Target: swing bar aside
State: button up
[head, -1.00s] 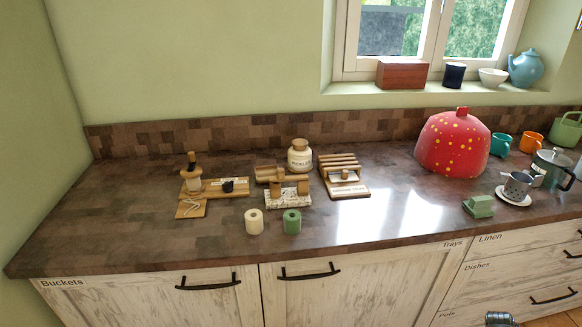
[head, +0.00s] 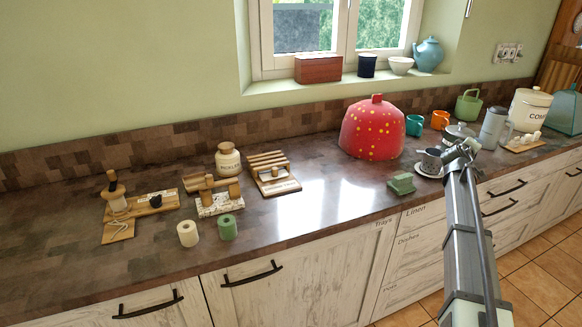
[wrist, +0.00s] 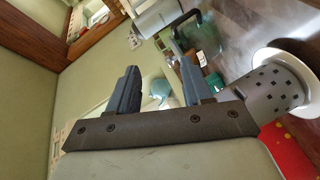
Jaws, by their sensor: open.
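A small wooden stand with a speckled white base (head: 219,204) sits on the counter, left of centre in the head view. A wooden bar (head: 199,184) lies across its top; how it is joined is too small to tell. My gripper (head: 462,146) is far to the right of it, above the counter's front edge by a patterned cup (head: 432,161) on a white saucer (head: 428,172). In the wrist view my gripper (wrist: 158,80) is open, with nothing between its fingers; the cup (wrist: 275,88) is at right. The stand is not visible there.
A cream roll (head: 187,233) and a green roll (head: 227,227) stand before the stand. A board with a spool (head: 117,200) is to its left, a jar (head: 228,160) behind, a slatted rack (head: 272,172) to its right. A red dotted cover (head: 372,130) stands farther right.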

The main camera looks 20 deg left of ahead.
jog(key=shift+m+y, duration=0.3)
jog(key=shift+m, duration=0.1)
jog(key=a+r, duration=0.2)
jog(key=w+a+r, duration=0.1)
jog(key=a+r, duration=0.1)
jog(key=w+a+r, duration=0.1)
jog(key=a+r, duration=0.1)
jog(key=a, duration=0.1)
jog(key=shift+a+r, duration=0.1)
jog(key=shift+r, duration=0.3)
jog(key=s+a+m+g+y, duration=0.1)
jog(key=s+a+g, duration=0.15)
jog(key=a, duration=0.85)
jog(key=s+a+m+g+y, duration=0.15)
jog(key=s+a, duration=0.25)
jog(key=a, duration=0.7)
jog(key=s+a+m+g+y, duration=0.1)
jog(key=s+a, duration=0.2)
jog(key=a, duration=0.9)
jog(key=g+y, duration=0.2)
jog(key=g, duration=0.8)
send_near(208, 176)
jog(key=shift+n, duration=0.25)
notch_tip(208, 176, down, 9)
jog(key=shift+s+d+r, duration=0.1)
